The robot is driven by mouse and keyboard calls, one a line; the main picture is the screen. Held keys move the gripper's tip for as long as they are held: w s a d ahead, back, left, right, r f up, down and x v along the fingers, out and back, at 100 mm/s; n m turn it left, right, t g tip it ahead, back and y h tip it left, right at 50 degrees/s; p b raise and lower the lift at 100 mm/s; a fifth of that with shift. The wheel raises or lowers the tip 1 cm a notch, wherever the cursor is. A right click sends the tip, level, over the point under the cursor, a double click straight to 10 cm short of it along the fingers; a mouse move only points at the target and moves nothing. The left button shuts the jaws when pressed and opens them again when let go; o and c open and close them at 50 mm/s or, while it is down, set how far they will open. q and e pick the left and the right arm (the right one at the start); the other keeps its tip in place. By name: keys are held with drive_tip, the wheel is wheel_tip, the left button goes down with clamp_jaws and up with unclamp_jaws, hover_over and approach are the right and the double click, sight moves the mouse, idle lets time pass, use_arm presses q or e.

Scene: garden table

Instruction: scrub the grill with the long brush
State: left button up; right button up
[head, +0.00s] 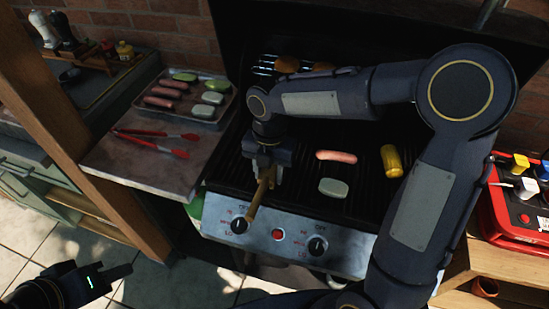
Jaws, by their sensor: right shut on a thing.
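The grill (365,225) stands in the middle with its dark lid raised behind. My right gripper (264,172) is over the left front of the grate, shut on the wooden handle of the long brush (257,203). The handle slants down toward the left knob; the brush head is hidden behind my gripper and arm. A pink sausage (337,156), a pale green slice (333,188) and a yellow corn piece (391,161) lie on the grate. My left gripper (122,284) is at the lower left, apart from everything, and its fingers look spread and empty.
Left of the grill, a side shelf holds a tray (226,108) of sausages and slices, and red tongs (160,142). A red case (514,213) with bottles stands at the right. My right arm covers the grill's right side. Two knobs line the front panel.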

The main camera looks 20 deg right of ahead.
sight(264, 183)
drive_tip(key=s+a, duration=0.2)
drive_tip(key=s, duration=0.1)
drive_tip(key=w+d+p, duration=0.2)
drive_tip(key=w+d, duration=0.1)
drive_tip(key=w, duration=0.2)
drive_tip(key=w+d+p, duration=0.3)
drive_tip(key=w+d, duration=0.1)
drive_tip(key=w, duration=0.2)
drive_tip(key=w+d+p, duration=0.3)
drive_tip(key=w+d, duration=0.1)
drive_tip(key=w, duration=0.1)
drive_tip(key=shift+w+d, duration=0.1)
drive_tip(key=shift+w, duration=0.15)
drive_tip(key=s+a+b, duration=0.1)
drive_tip(key=s+a, duration=0.2)
drive_tip(key=s, duration=0.2)
drive_tip(key=s+a+b, duration=0.2)
drive_tip(key=s+a, duration=0.2)
drive_tip(key=s, duration=0.2)
drive_tip(key=s+a+b, duration=0.1)
drive_tip(key=s+a, duration=0.3)
drive_tip(key=s, duration=0.1)
drive_tip(key=shift+s+a+f, duration=0.1)
drive_tip(key=shift+s+a, duration=0.05)
drive_tip(key=shift+s, duration=0.2)
wheel_tip(264, 183, up, 7)
drive_tip(key=p, duration=0.6)
